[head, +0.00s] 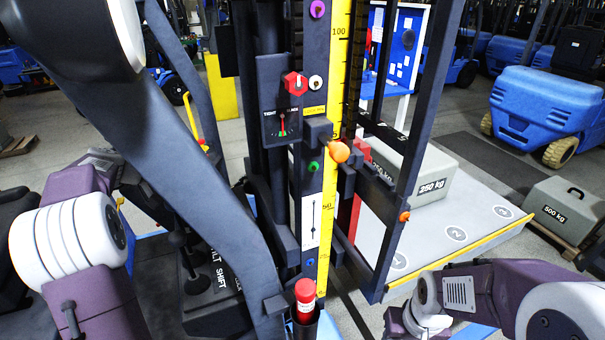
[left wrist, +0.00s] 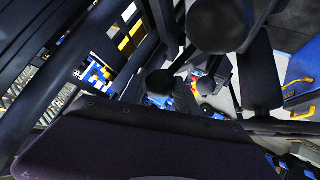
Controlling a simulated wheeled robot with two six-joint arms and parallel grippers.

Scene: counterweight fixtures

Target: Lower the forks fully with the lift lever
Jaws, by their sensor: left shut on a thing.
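The dark lever console (head: 215,283) is low left of the mast, behind a dark post. Black lever knobs (head: 177,239) rise there. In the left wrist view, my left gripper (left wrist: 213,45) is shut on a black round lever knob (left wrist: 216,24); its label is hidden. Other dark knobs (left wrist: 160,82) stand beyond. The mast's yellow height scale (head: 335,90) shows 100 and 50. An orange ball pointer (head: 340,151) sits between them, nearer 50. The forks cannot be made out. My right gripper's fingers are outside the view.
A grey 250 kg block (head: 425,180) rests on a pale numbered platform (head: 480,215) with a yellow edge. A 500 kg block (head: 562,210) is at right. A red-capped cylinder (head: 306,291) stands at the mast foot. Dark posts crowd my left arm.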

